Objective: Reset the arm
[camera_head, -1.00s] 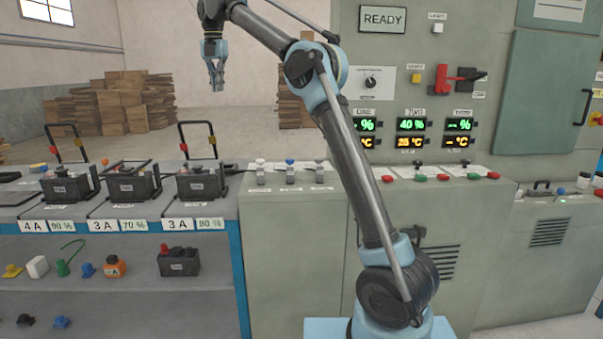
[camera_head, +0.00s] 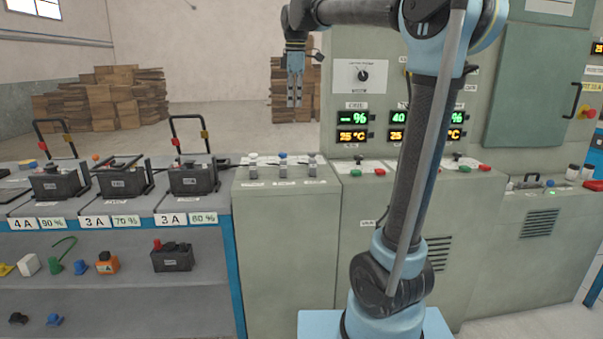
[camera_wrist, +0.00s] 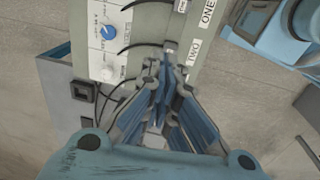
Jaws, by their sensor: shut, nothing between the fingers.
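My gripper (camera_head: 294,103) hangs from the raised arm in the head view, fingers pointing down, above and behind the grey cabinet's top. Its fingers are together and hold nothing. In the wrist view my gripper (camera_wrist: 168,65) is seen from above, with its blue-grey fingers converging over the edge of a panel. The arm rises from its light blue base in front of the cabinet, bends at the top and reaches left. It covers part of the displays.
Three black batteries (camera_head: 193,178) stand on the bench at left, with labels along its front edge. A lower shelf (camera_head: 207,283) holds another battery and small coloured parts. The grey cabinet (camera_head: 280,230) and display panel (camera_head: 345,90) stand close behind the arm. Cardboard stacks (camera_head: 115,98) are far back.

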